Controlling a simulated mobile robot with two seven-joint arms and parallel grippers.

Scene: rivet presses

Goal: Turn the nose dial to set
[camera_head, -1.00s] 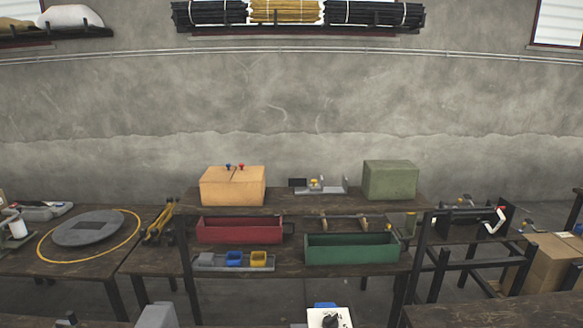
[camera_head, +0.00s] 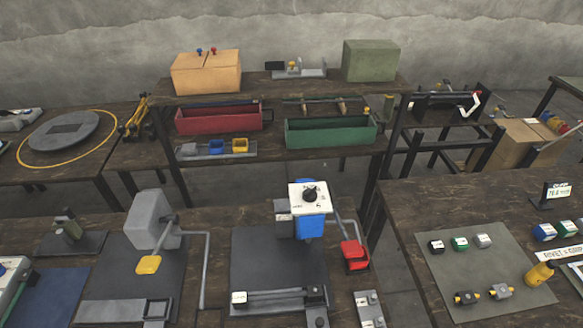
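A black dial (camera_head: 310,194) sits on a white panel (camera_head: 296,206) at the top of a press with a blue body (camera_head: 311,226), on the dark bench just right of centre. There are small marks on the panel around the dial, too small to read. A red block (camera_head: 355,254) on a grey lever is at the press's right side. Neither of my grippers is in view.
A grey press (camera_head: 151,218) with a yellow handle pad stands to the left. On the right, a mat (camera_head: 470,270) carries small coloured blocks, and a yellow bottle (camera_head: 540,273) stands by it. Shelves behind hold a red bin (camera_head: 218,119) and a green bin (camera_head: 331,133).

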